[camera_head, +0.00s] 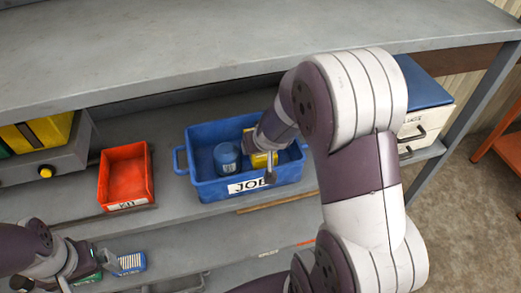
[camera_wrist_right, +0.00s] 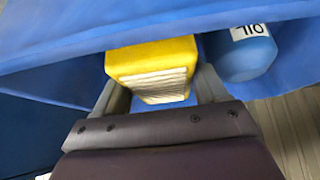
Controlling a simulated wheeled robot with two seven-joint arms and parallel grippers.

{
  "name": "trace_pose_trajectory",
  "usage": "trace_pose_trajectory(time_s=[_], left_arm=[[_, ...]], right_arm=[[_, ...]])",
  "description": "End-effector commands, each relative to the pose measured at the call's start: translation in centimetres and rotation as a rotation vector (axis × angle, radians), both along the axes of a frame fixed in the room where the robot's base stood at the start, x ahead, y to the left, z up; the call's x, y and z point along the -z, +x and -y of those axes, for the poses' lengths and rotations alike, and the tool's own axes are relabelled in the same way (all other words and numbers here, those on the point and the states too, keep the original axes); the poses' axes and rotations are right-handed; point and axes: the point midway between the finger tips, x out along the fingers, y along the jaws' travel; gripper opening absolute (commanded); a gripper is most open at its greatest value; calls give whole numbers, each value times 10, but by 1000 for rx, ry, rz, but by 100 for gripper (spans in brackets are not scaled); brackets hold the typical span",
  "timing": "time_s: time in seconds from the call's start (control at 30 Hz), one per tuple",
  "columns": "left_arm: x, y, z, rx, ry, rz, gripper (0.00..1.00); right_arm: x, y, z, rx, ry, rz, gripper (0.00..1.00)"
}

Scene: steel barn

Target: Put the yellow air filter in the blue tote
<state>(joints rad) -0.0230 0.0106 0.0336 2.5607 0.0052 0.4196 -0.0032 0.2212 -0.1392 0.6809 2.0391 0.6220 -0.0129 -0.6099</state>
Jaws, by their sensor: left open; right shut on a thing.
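The yellow air filter (camera_wrist_right: 150,55) is a yellow block with pale pleats, held between the two fingers of my right gripper (camera_wrist_right: 162,85). In the head view the yellow filter (camera_head: 263,160) shows beside my right wrist, inside the blue tote (camera_head: 207,192), and is partly hidden by it. I cannot tell whether it touches the tote's floor. The tote has a white label on its front. A blue oil can (camera_head: 227,158) stands in the tote, left of the filter; it also shows in the wrist view (camera_wrist_right: 240,55). My left gripper (camera_head: 78,272) is open at the lower left.
A red bin (camera_head: 126,178) stands left of the tote on the grey shelf. An upper shelf (camera_head: 200,45) overhangs the back.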

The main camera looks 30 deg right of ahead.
Motion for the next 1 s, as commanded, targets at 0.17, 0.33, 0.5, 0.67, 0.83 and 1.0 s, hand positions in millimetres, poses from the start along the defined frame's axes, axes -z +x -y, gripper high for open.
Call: trace_pose_trajectory(time_s=[0.17, 0.33, 0.5, 0.67, 0.83, 1.0], left_arm=[[4, 0, 0, 0, 0, 1, 98], [6, 1, 0, 0, 0, 1, 98], [12, 0, 0, 0, 0, 1, 98], [17, 0, 0, 0, 0, 1, 98], [16, 0, 0, 0, 0, 1, 98], [16, 0, 0, 0, 0, 1, 98]], right_arm=[[6, 0, 0, 0, 0, 2, 35], [8, 0, 0, 0, 0, 1, 35], [14, 0, 0, 0, 0, 1, 35], [18, 0, 0, 1, 0, 1, 35], [18, 0, 0, 0, 0, 1, 83], [18, 0, 0, 0, 0, 1, 83]])
